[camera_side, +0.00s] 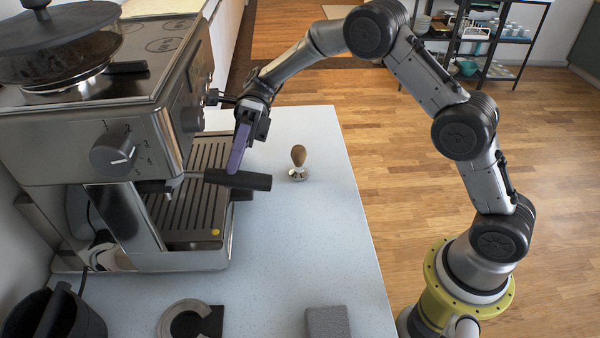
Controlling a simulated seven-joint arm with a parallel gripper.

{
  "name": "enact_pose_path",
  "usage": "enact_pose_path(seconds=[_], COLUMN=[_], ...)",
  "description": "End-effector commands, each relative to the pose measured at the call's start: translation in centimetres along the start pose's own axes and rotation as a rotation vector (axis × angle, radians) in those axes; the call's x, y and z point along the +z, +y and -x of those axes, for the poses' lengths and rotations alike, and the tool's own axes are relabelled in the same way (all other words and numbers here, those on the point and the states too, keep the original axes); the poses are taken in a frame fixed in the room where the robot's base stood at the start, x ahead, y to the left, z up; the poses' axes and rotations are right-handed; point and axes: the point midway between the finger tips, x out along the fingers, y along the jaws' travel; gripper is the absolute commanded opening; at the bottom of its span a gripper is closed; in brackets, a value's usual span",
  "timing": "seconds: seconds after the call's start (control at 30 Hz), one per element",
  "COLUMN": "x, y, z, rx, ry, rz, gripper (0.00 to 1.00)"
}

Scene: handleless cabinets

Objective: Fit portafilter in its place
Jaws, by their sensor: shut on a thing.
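The portafilter has a black handle (240,180) that points out to the right from the front of the espresso machine (130,130). Its head end is near the machine's front, above the drip tray (190,200). I cannot tell whether the head sits in the group, as the machine's body hides that part. My gripper (238,165) comes down from above with its purple fingers shut on the handle. The handle looks about level and is held above the tray and counter.
A wooden-handled tamper (298,162) stands on the counter (280,240) right of the handle. A grey block (327,322), a ring-shaped holder (188,320) and a black bin (55,315) stand at the front. A steam knob (191,118) is close to my gripper. The counter's middle is clear.

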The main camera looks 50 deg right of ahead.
Motion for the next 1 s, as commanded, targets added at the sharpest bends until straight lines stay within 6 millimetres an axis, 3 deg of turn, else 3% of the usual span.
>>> enact_pose_path(seconds=[0.2,0.23,0.4,0.73,1.0], x=[0.1,0.1,0.1,0.0,0.1], y=[0.2,0.2,0.2,-0.1,0.0], z=[0.0,0.0,0.0,0.5,4.5], rx=[0.002,0.002,0.001,-0.001,-0.002], ry=[-0.001,-0.001,-0.001,-0.001,-0.004], rz=[0.007,0.007,0.006,-0.001,0.005], gripper=[0.00,0.42,0.72,0.72,0.72])
